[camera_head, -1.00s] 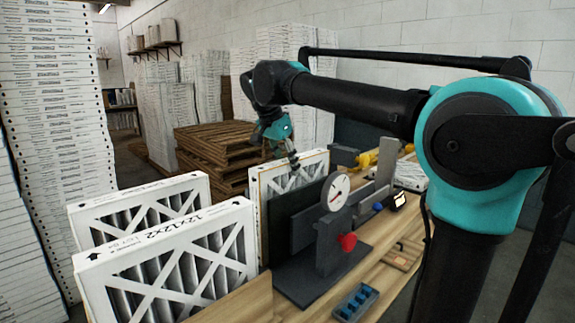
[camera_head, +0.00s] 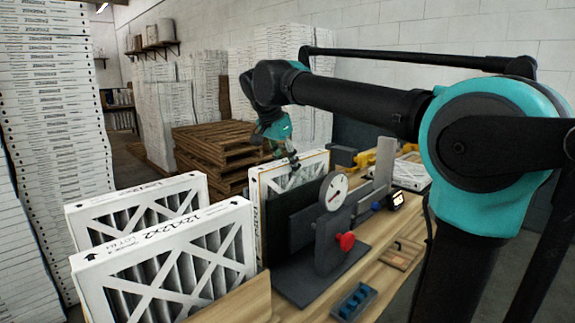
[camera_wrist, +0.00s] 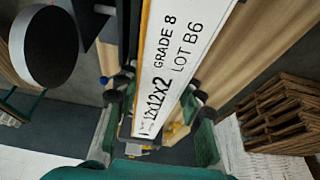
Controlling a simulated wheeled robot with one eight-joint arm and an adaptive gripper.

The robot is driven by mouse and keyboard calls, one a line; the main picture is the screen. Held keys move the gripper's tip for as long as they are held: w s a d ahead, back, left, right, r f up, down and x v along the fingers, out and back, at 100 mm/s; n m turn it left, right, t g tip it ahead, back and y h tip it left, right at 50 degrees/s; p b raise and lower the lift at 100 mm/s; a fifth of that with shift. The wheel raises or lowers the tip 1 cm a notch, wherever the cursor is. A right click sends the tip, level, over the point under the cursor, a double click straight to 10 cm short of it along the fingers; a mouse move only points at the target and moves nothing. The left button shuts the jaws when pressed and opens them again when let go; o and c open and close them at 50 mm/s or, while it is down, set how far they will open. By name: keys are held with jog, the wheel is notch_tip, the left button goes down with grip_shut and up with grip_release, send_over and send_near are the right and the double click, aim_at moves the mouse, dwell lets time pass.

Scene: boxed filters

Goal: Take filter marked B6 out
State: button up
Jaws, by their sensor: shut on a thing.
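The filter marked LOT B6 (camera_wrist: 184,50) shows its white printed edge in the wrist view, between my two fingers. In the head view this white-framed filter (camera_head: 300,172) stands upright on the bench behind the dark gauge fixture. My gripper (camera_head: 290,160) is at its top edge, and in the wrist view my gripper (camera_wrist: 160,115) is shut on it, a finger on each side. Its lower part is hidden behind the fixture. Two more filters stand at the left, a front one (camera_head: 165,270) marked 12x12x2 and one behind it (camera_head: 135,212).
The dark fixture with a round dial (camera_head: 333,191) and red knob (camera_head: 346,241) stands right beside the filter. A blue tray (camera_head: 354,301) lies on the wooden bench (camera_head: 395,270). Pallets (camera_head: 215,150) and tall white stacks (camera_head: 55,130) stand beyond.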

jog(key=o, duration=0.9)
jog(key=shift+r, duration=3.5)
jog(key=o, duration=0.6)
